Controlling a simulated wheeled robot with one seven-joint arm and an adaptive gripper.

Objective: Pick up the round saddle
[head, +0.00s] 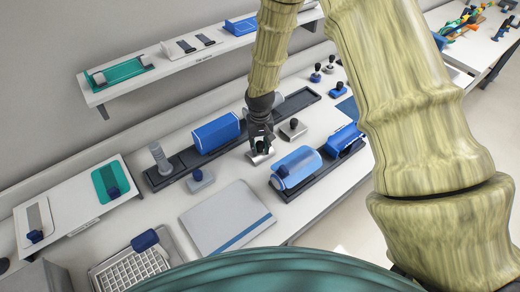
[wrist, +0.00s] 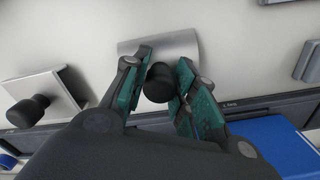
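The round saddle is a silver curved piece with a black knob on top. It sits on the white table, below my gripper, in the head view (head: 261,158). In the wrist view its curved plate (wrist: 183,47) shows beyond the fingertips, with the black knob between them. My gripper (wrist: 164,70) points down with green-padded fingers on either side of the knob; it also shows in the head view (head: 260,138). The fingers look spread, very close to the knob, and I cannot make out firm contact. The fingers hide part of the saddle.
A flat silver block with a black knob (head: 293,129) stands close by; in the wrist view it is at left (wrist: 46,92). A dark rail holds a blue block (head: 215,134). A blue cylinder-like piece (head: 296,168) lies at the front right. A grey panel (head: 226,217) lies nearer.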

